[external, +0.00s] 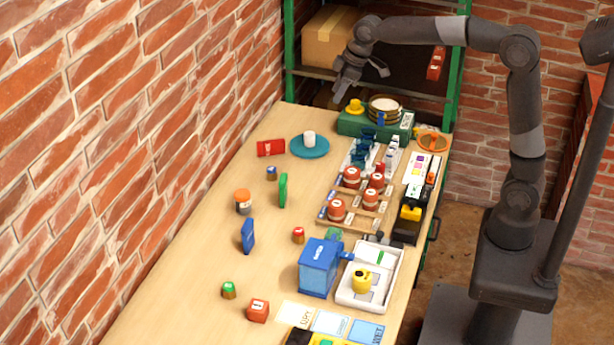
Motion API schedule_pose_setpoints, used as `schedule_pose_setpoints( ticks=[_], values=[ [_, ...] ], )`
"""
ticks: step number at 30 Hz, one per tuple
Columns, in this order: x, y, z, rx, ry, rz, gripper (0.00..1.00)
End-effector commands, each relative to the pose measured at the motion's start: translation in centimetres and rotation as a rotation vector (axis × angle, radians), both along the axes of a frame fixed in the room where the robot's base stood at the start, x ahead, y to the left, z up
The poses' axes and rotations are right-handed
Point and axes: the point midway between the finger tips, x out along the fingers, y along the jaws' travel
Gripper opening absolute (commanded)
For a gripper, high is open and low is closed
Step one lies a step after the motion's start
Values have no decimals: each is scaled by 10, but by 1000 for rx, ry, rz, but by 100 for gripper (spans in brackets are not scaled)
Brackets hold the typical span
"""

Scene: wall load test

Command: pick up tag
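No single object is clearly marked as the tag, and the labels are too small to read. Small flat or blocky labelled pieces on the table include a red one (270,147), an upright green one (283,190) and an upright blue one (248,236). Printed cards (330,322) lie at the near edge. My gripper (363,83) is in the air above the far end of the table, near the shelf. Its fingers look spread and empty. It is apart from everything on the table.
The wooden table (190,270) runs along a brick wall at left. A green case (355,124), a teal plate (309,147), a rack of red-topped jars (337,210), a blue box (319,268) and a white tray (350,299) stand on it. The shelf (455,75) is behind.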

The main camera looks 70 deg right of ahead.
Motion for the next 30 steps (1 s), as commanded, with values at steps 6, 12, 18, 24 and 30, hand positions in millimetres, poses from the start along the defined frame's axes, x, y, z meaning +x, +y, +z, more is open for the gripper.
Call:
schedule_pose_setpoints(
  ticks=[6,12,18,24,30],
  values=[
    [75,-26,-34,11,18,66,39],
    [133,-52,-76,24,26,126,39],
    [182,-83,-127,44,26,180,39],
    [217,-113,-182,64,22,224,39],
    [233,-131,-213,74,15,246,39]
  ],
)
